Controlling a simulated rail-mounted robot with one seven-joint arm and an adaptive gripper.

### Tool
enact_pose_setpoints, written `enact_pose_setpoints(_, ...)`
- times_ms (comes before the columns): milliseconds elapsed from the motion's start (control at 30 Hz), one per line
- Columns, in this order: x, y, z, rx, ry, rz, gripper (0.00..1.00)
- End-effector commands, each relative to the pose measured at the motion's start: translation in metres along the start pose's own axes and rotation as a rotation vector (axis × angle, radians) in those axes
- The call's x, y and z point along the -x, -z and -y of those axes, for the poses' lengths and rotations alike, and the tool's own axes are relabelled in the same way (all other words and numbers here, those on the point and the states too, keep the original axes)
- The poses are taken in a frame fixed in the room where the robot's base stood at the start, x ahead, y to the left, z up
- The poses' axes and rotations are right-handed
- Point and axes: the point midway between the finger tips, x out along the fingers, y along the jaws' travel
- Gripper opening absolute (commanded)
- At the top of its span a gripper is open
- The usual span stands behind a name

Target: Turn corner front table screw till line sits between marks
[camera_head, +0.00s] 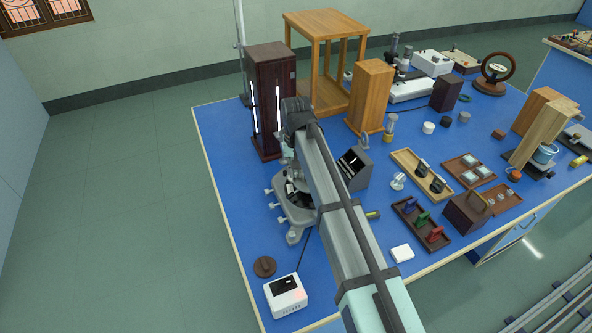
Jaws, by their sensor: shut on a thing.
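The spectrometer (297,213) stands on the blue bench near its left edge, a grey base with several knobs. Its small table and table screws are mostly hidden behind my arm, so I cannot pick out the corner front screw. My gripper (290,178) points down over the middle of the spectrometer, low at its table. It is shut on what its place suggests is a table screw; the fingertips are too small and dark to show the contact. A dark slanted display (353,163) stands right of my arm with pale marks; the line's place between them is unreadable.
A tall dark wooden cabinet (272,100) with a lit slit stands close behind my gripper. A white box (286,295) and a round brown knob (265,266) lie in front. Wooden trays (424,190), blocks and instruments fill the right side.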

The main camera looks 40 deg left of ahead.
Motion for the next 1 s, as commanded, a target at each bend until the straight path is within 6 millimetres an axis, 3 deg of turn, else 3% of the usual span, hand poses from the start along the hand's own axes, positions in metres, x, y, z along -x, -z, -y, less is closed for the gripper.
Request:
enact_pose_setpoints(300, -0.0004, -0.0001, -0.0001, 0.101, 0.000, 0.000, 0.00)
enact_pose_setpoints(767, -0.0002, -0.0001, -0.0001, 0.112, 0.000, 0.000, 0.00)
enact_pose_setpoints(800, -0.0002, -0.0001, -0.0001, 0.112, 0.000, 0.000, 0.24)
enact_pose_setpoints(833, -0.0002, -0.0001, -0.0001, 0.112, 0.000, 0.000, 0.35)
enact_pose_setpoints(867, -0.0002, -0.0001, -0.0001, 0.112, 0.000, 0.000, 0.39)
enact_pose_setpoints(1000, -0.0001, 0.0000, -0.0001, 0.112, 0.000, 0.000, 0.39)
